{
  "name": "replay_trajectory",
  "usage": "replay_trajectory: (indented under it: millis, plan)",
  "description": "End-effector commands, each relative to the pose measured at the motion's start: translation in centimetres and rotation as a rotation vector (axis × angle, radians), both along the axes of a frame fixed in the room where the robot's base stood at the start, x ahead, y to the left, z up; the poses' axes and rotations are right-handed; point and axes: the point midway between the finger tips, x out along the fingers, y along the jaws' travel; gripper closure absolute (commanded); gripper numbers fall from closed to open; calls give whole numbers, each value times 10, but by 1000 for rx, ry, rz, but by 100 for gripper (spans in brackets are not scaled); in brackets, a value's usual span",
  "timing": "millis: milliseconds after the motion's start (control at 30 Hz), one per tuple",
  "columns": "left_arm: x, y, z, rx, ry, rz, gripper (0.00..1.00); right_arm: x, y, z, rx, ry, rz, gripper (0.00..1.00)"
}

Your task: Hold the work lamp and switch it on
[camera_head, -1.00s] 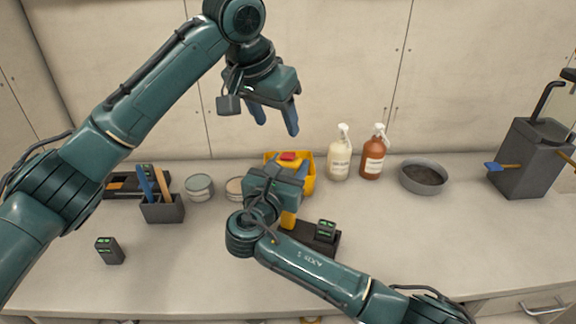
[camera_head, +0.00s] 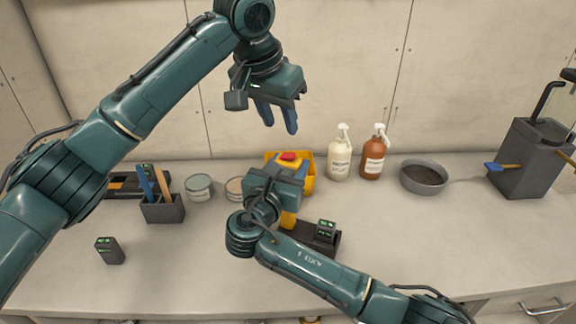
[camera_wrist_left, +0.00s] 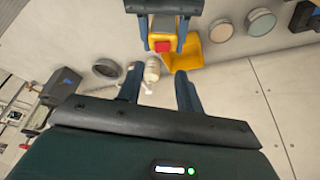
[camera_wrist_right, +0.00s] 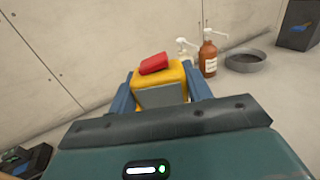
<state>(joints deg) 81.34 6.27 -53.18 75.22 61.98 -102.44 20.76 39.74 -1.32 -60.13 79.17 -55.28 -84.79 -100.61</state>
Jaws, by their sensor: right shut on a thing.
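The work lamp (camera_head: 291,164) is yellow with a red button (camera_head: 289,155) on top. My right gripper (camera_head: 284,174) is shut on it, hiding part of its body; a yellow lower part shows below the jaws. In the right wrist view, the lamp (camera_wrist_right: 172,77) sits between both fingers, red button (camera_wrist_right: 154,63) up. My left gripper (camera_head: 279,122) is open and empty, above the lamp with its fingers pointing down. In the left wrist view, the red button (camera_wrist_left: 162,46) lies beyond the open fingers, clear of them.
A yellow open bin-like piece (camera_head: 308,165) stands behind the lamp. Two pump bottles (camera_head: 340,160) (camera_head: 374,158) and a grey bowl (camera_head: 424,177) stand to the right. Tins (camera_head: 199,188) and a tool holder (camera_head: 163,209) are on the left. A black charger (camera_head: 322,238) lies near my right wrist.

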Motion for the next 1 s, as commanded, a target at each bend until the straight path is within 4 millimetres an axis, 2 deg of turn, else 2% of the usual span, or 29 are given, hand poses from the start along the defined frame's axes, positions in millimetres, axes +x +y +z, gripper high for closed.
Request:
replay_trajectory:
  millis: [33, 200, 433, 667, 1000]
  plan:
    - [3, -5, 1, 14, 20, 4, 68, 0, 0, 0, -1, 1, 1, 83]
    - [12, -19, 1, 67, 99, 35, 82, 0, 0, -1, 0, 2, 1, 83]
    - [23, -24, 9, 110, 156, 95, 100, 0, 0, -1, 0, 2, 1, 83]
    - [26, -24, 5, 119, 170, 117, 100, 0, 0, -1, 0, 2, 1, 83]
    - [25, -24, -36, 118, 172, 116, 100, 0, 0, -1, 0, 2, 0, 83]
